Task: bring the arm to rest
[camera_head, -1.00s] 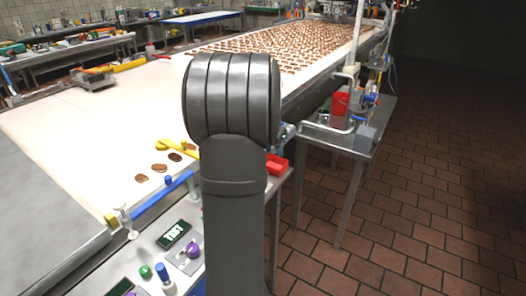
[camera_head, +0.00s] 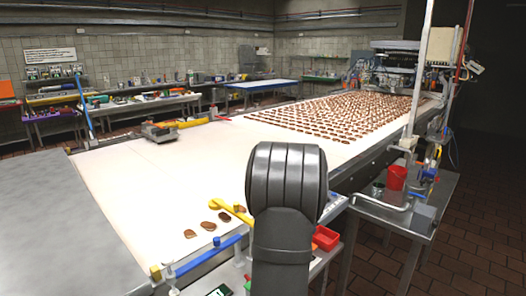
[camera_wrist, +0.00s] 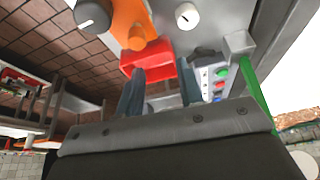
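My dark arm link (camera_head: 285,200) stands in the front middle of the head view and covers part of the conveyor's near edge. My gripper is hidden behind it there. In the wrist view, my gripper (camera_wrist: 160,70) shows two dark fingers standing apart, with nothing seen held between them. Beyond the fingers are a red tray (camera_wrist: 148,56) and a grey panel with knobs; no contact with them can be made out.
A long pale conveyor (camera_head: 150,180) carries many brown biscuits (camera_head: 335,115) at the back. A few lie near a yellow piece (camera_head: 232,211) and a blue bar at the front edge. A metal side table (camera_head: 385,215) with a red cup (camera_head: 397,178) stands at right.

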